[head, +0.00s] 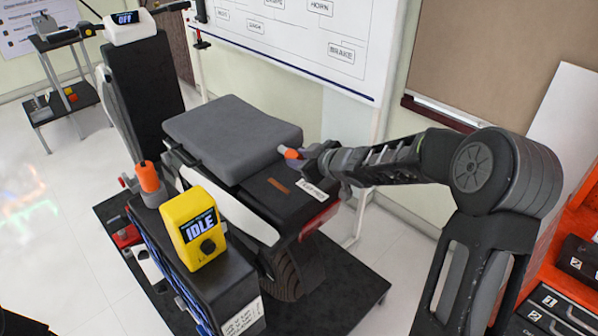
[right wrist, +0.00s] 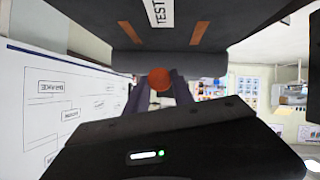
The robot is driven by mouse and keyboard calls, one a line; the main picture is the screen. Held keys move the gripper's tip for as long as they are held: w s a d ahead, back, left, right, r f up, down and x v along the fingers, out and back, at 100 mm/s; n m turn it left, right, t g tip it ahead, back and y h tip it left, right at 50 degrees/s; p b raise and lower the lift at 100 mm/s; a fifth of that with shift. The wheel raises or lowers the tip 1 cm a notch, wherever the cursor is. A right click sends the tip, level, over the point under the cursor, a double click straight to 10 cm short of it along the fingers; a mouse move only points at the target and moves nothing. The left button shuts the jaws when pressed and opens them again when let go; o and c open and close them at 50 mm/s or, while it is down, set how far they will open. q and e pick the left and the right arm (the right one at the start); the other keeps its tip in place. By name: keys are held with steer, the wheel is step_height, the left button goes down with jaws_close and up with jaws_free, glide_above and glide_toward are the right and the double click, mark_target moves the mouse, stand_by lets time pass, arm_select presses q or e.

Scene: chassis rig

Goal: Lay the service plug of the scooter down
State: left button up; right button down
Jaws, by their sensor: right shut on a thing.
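The service plug (head: 292,153) is a small orange piece at the tip of my right gripper (head: 303,154). The gripper is shut on it and holds it by the right edge of the grey seat, above the scooter's (head: 272,199) black rear deck. In the right wrist view the plug's round orange end (right wrist: 159,78) shows between the two dark fingers (right wrist: 160,92). Whether the plug touches the seat or deck, I cannot tell. My left gripper is not in view.
The grey seat (head: 232,137) lies behind the deck. A whiteboard (head: 300,40) stands behind.

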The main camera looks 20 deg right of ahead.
mark_target(300, 183)
steer(key=shift+f, duration=0.3)
steer(key=shift+f, duration=1.85)
steer(key=shift+b, duration=0.35)
steer(key=shift+f+b, duration=0.45)
steer(key=shift+f, duration=0.2)
steer(key=c, duration=1.1)
jaws_free()
steer(key=shift+f, duration=0.1)
steer(key=shift+s+a, duration=0.1)
